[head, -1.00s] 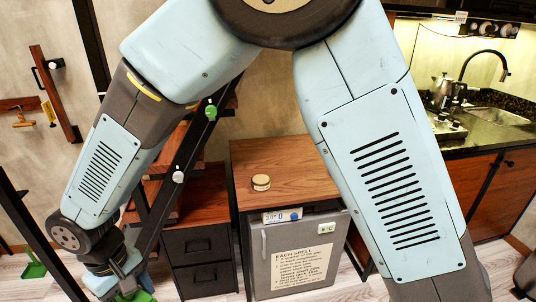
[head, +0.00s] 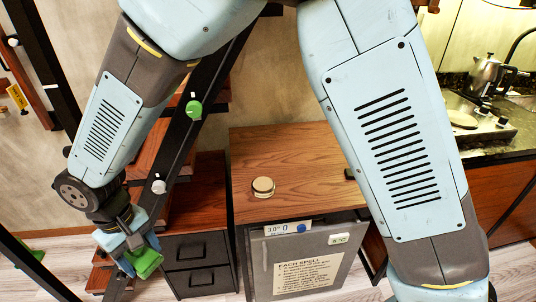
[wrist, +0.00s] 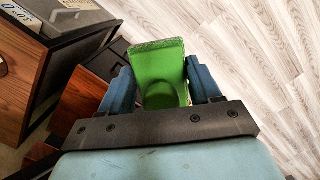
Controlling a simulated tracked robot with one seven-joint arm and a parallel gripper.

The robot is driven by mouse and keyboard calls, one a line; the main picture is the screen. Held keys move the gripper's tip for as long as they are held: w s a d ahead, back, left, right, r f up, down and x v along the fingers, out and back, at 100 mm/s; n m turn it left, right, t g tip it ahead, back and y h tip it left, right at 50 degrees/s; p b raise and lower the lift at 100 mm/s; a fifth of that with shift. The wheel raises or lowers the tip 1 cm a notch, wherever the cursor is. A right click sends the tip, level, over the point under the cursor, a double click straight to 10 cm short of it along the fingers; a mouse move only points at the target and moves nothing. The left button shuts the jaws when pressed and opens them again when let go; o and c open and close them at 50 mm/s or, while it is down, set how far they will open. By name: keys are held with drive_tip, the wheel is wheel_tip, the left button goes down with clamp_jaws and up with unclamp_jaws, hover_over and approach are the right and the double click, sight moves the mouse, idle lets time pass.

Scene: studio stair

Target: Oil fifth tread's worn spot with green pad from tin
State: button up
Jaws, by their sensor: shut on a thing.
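My gripper (head: 143,258) hangs at the lower left of the head view, beside the stair. It is shut on a green pad (wrist: 157,68), which shows between the two blue fingers in the wrist view. The pad's far edge looks rough, with a hollow nearer the palm. The stair has brown wooden treads (head: 146,150) and a dark slanting stringer (head: 213,88). My arm and the stringer hide much of the treads. I cannot pick out the fifth tread or a worn spot. A small round tin-like thing (head: 263,186) with a tan top stands on the wooden cabinet top.
The wooden-topped cabinet (head: 300,150) has a grey door with a printed notice (head: 308,274). Black drawers (head: 197,262) stand beside it. Green and white knobs (head: 194,109) stick out from the stringer. A kettle (head: 484,75) stands on the right counter. Pale floor (wrist: 265,75) is clear.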

drive_tip(key=shift+w, duration=0.4)
drive_tip(key=shift+w, duration=0.1)
